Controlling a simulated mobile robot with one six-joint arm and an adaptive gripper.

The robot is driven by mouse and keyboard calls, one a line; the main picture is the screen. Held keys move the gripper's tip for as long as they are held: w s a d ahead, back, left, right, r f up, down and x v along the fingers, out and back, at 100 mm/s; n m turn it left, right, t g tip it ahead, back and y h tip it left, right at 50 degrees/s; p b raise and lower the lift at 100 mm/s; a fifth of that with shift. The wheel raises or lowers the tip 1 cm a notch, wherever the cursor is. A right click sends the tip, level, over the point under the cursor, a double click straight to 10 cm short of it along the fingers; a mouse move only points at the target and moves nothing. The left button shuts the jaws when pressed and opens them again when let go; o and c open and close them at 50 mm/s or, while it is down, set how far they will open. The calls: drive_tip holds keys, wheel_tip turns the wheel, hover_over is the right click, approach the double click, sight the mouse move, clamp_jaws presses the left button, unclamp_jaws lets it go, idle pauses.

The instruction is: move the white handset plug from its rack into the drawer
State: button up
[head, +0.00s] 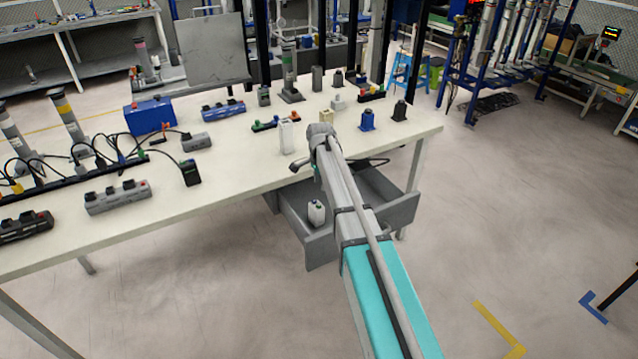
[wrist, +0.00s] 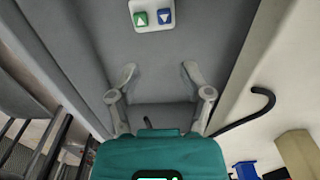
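The white handset plug (head: 316,213) stands in the open grey drawer (head: 322,251) below the table edge. In the wrist view its white face (wrist: 153,14) shows a green up-arrow button and a blue down-arrow button, at the top of the picture against the grey drawer (wrist: 215,45). My gripper (wrist: 158,76) is open, its two fingers spread with nothing between them, and apart from the handset. In the head view my arm hides most of the gripper, near the drawer's back at the table edge. A similar white upright block (head: 287,137) stands on the table.
The white table (head: 240,175) carries power strips (head: 118,197), a blue box (head: 150,115), a coloured connector strip (head: 275,123) and blue and black plugs (head: 367,120) near the drawer. A black curved cable (wrist: 262,105) lies right of my gripper. Open floor is at right.

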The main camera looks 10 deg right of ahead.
drive_tip(key=shift+r, duration=0.2)
idle(0.6)
drive_tip(key=shift+s, duration=0.1)
drive_tip(key=shift+s, duration=0.25)
drive_tip(key=s+n, duration=1.4)
drive_tip(key=s, duration=1.4)
drive_tip(key=shift+s+a, duration=0.25)
drive_tip(key=shift+s, duration=0.05)
drive_tip(key=shift+d, duration=0.1)
